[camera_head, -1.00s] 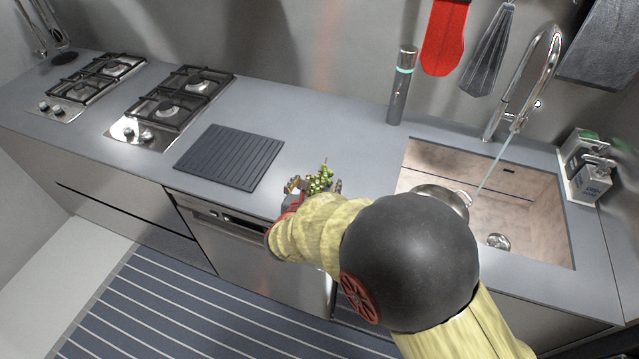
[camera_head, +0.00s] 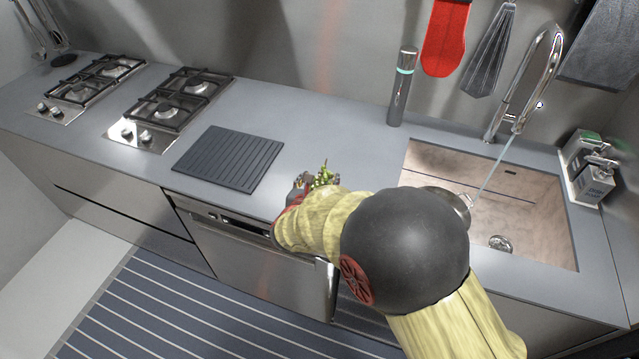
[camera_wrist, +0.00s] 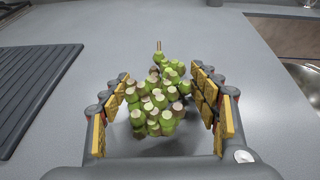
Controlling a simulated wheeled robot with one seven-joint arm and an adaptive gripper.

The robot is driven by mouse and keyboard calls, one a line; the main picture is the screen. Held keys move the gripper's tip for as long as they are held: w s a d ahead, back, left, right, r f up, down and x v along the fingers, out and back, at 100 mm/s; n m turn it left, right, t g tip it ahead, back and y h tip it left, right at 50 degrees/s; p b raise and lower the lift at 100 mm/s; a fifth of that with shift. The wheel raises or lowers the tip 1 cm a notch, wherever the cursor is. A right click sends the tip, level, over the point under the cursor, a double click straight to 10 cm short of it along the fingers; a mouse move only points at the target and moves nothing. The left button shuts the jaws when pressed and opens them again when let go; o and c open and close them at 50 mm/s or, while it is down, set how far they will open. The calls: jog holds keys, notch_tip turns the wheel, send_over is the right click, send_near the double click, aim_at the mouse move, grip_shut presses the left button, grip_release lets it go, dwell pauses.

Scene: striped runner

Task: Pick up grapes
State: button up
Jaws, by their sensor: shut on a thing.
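A bunch of green grapes (camera_wrist: 155,103) sits between the two yellow-padded fingers of my gripper (camera_wrist: 162,108) in the wrist view, with its stem pointing away from me. My gripper is shut on the grapes. In the head view the grapes (camera_head: 323,178) show just past my gripper (camera_head: 314,183), near the front edge of the counter (camera_head: 335,135). My forearm hides part of the gripper and the lower grapes there. I cannot tell whether the grapes touch the counter.
A dark ribbed mat (camera_head: 229,158) lies left of my gripper. The sink (camera_head: 540,215), with a metal pot (camera_head: 452,200) and running tap (camera_head: 530,80), is at right. A dark cylinder (camera_head: 402,88) stands behind. Stove burners (camera_head: 170,108) are far left.

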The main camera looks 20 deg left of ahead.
aim_at(320, 178)
jog(key=c, duration=0.6)
jog(key=shift+c, duration=0.5)
jog(key=shift+r, duration=0.1)
jog(key=shift+r+p, duration=0.35)
jog(key=shift+r, duration=0.25)
notch_tip(320, 178, up, 3)
jog(key=shift+f+p, duration=0.2)
jog(key=shift+p, duration=0.35)
jog(key=s+d+r+p, duration=0.3)
jog(key=s+d+r, duration=0.6)
jog(key=d, duration=0.1)
jog(key=shift+s+d, duration=0.15)
jog(key=shift+s, duration=0.05)
